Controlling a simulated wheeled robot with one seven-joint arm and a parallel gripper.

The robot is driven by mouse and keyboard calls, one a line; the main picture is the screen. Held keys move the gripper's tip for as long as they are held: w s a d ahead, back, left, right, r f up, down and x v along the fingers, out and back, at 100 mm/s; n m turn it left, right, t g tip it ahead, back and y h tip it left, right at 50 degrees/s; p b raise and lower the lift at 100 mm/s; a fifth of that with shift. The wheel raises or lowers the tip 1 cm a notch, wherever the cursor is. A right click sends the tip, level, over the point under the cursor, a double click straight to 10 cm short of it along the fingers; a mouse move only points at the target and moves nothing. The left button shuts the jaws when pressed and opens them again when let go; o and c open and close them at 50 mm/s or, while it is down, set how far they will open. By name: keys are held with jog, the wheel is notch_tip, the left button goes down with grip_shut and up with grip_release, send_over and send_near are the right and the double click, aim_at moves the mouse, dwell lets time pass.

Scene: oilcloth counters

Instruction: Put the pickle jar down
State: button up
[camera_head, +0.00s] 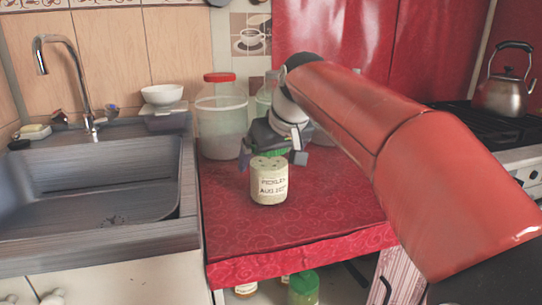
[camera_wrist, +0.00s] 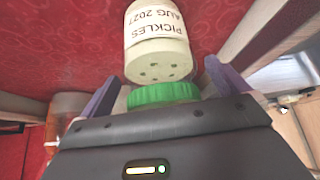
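In the head view, my gripper (camera_head: 275,155) is just behind and above the jar.
A large jar with a red lid (camera_head: 221,120) stands at the back left of the counter. The sink (camera_head: 95,180) is left, with a white bowl (camera_head: 162,95) behind. A kettle (camera_head: 503,92) sits on the stove at right. The counter's front left is clear.

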jog(key=shift+r, duration=0.3)
jog(key=p+v, duration=0.2)
jog(key=v, duration=1)
jog(key=s+d+f+m+h, duration=0.1)
jog(key=s+d+f, duration=0.3)
jog(key=f, duration=0.5)
jog(key=s+d+f+m+h, duration=0.1)
jog(key=s+d+f, duration=0.3)
jog(key=s+f, duration=0.5)
jog(key=s+d+f+m+h, duration=0.1)
jog(key=s+d+f+m, duration=0.2)
jog(key=s+f, duration=0.4)
notch_tip(320, 180, down, 2)
jog(key=shift+s+d+f, duration=0.2)
jog(key=shift+d, duration=0.5)
